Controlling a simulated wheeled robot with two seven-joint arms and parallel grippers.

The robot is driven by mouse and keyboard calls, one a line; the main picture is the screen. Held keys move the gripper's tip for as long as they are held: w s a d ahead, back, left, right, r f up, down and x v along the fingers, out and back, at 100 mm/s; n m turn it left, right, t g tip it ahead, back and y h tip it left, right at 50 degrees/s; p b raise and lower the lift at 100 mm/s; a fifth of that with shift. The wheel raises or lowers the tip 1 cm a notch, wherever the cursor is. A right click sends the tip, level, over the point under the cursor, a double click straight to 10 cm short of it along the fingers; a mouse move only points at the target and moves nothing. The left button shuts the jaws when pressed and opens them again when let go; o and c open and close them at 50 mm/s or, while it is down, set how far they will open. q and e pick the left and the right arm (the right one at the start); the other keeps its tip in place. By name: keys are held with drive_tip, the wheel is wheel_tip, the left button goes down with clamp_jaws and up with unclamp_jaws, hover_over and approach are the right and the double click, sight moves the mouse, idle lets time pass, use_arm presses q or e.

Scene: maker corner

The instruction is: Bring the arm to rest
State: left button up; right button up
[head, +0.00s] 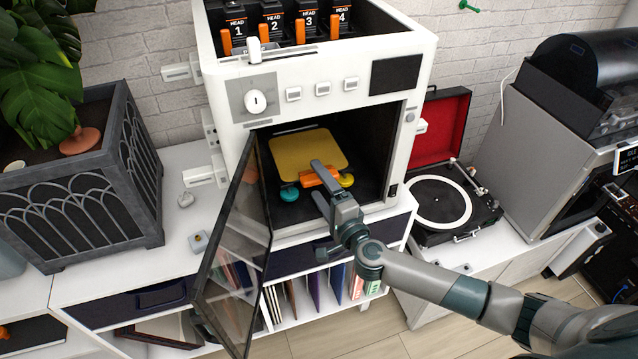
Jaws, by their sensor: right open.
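My right arm comes in from the right, and its gripper (319,184) reaches to the open front of a white machine (228,139). The two fingers are apart. An orange part (309,178) lies behind and partly between the fingers in this view; I cannot tell whether they touch it. A yellow plate (305,147) stands inside the chamber, with a teal round piece (289,193) and a yellow round piece (346,180) low in front of it. My left gripper is not in view.
The machine's glass door (233,262) hangs open to the left of my gripper. A turntable (440,203) with a raised red lid stands to the right, near my forearm. A planter (85,185) stands at the left. A shelf of records (315,293) lies below the machine.

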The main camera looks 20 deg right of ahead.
drive_tip(key=shift+s+f+p, duration=0.15)
drive_tip(key=shift+s+p, duration=0.15)
drive_tip(key=shift+s, duration=0.5)
drive_tip(key=shift+s+f+p, duration=0.15)
drive_tip(key=shift+s+p, duration=0.1)
drive_tip(key=shift+s, duration=0.5)
drive_tip(key=shift+s+d+r+p, duration=0.15)
drive_tip(key=shift+s+p, duration=0.25)
drive_tip(key=shift+s, duration=0.6)
drive_tip(key=shift+s+r+p, duration=0.1)
drive_tip(key=shift+s+p, duration=0.25)
drive_tip(key=shift+s, duration=0.6)
drive_tip(key=shift+s, duration=0.1)
